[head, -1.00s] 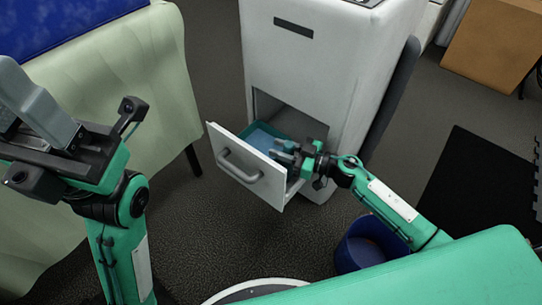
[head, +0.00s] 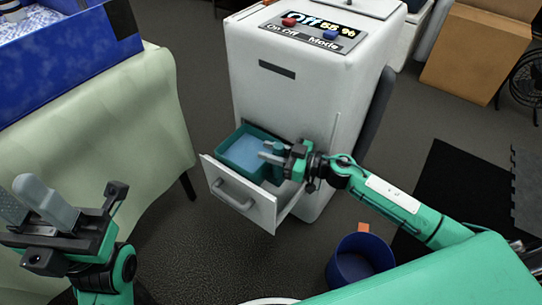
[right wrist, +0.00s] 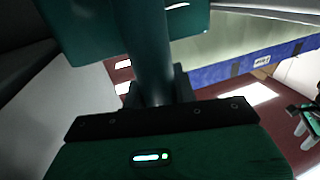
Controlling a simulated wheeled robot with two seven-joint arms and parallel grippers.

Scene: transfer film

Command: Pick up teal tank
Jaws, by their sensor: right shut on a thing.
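The teal tank (head: 228,140) is an open box with a pale blue inside, at the open white drawer (head: 236,192) of the white machine. It stands a little proud of the drawer; whether its base is clear of the drawer floor is hidden. My right gripper (head: 272,157) is at the tank's right side, shut on its teal post-like handle. In the right wrist view the handle (right wrist: 148,45) runs up between the fingers to a teal body. My left gripper (head: 28,200) is open and empty at lower left, away from the tank.
The white machine (head: 290,105) has a display and red and blue buttons on top. A green-covered table (head: 100,140) with a blue box (head: 70,60) is at left. A dark blue bin (head: 362,262) stands on the floor at right. Open floor lies in front of the drawer.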

